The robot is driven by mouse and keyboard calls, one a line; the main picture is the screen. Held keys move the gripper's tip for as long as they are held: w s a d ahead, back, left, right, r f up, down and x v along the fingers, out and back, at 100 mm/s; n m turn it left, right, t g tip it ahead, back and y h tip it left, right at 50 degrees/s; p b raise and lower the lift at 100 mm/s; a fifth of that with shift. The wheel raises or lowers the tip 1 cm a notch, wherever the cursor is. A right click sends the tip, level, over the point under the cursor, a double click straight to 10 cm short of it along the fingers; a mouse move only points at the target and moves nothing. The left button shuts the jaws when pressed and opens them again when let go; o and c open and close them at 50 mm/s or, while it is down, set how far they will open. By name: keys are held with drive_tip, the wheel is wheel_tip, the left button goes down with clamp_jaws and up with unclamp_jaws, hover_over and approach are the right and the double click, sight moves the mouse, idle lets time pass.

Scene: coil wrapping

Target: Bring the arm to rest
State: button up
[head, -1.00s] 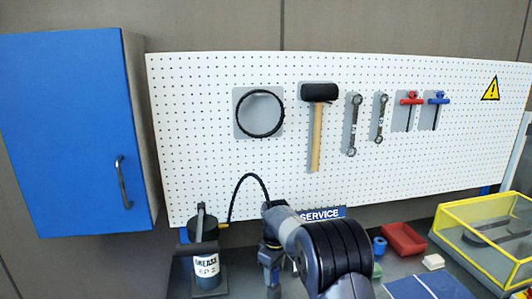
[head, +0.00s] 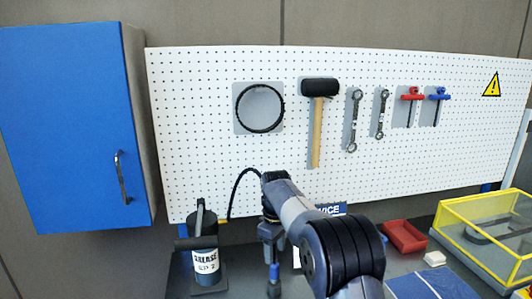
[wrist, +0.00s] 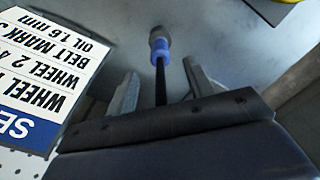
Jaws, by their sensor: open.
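My arm reaches up from the bottom of the head view, bends over, and points its gripper (head: 272,256) down in front of the pegboard. In the wrist view, my gripper (wrist: 160,78) has its two grey fingers spread apart. A slim tool with a black shaft, blue collar and grey end (wrist: 161,46) shows between and beyond the fingers, with clear gaps on both sides. A blue part of it seems to show below the fingers in the head view (head: 273,273). I cannot tell what the tool is.
A grease can (head: 205,250) with a black hose stands left of my gripper. A service sign (wrist: 40,75) is close by, partly hidden by my arm in the head view. A red tray (head: 404,237) and yellow-framed box (head: 480,262) are right. Tools hang on the pegboard (head: 200,120).

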sight(275, 264)
wheel_tip(275, 264, up, 3)
drive_tip(key=shift+f, duration=0.15)
wheel_tip(275, 264, down, 10)
drive_tip(key=shift+s+f+p, duration=0.1)
drive_tip(key=shift+f+p, duration=0.1)
drive_tip(key=shift+p, duration=0.55)
wheel_tip(275, 264, up, 9)
drive_tip(key=p, duration=0.4)
drive_tip(key=shift+f, duration=0.15)
drive_tip(key=shift+f+b, duration=0.2)
drive_tip(key=shift+b, duration=0.2)
drive_tip(key=shift+d+r, duration=0.1)
drive_tip(key=shift+r, duration=0.1)
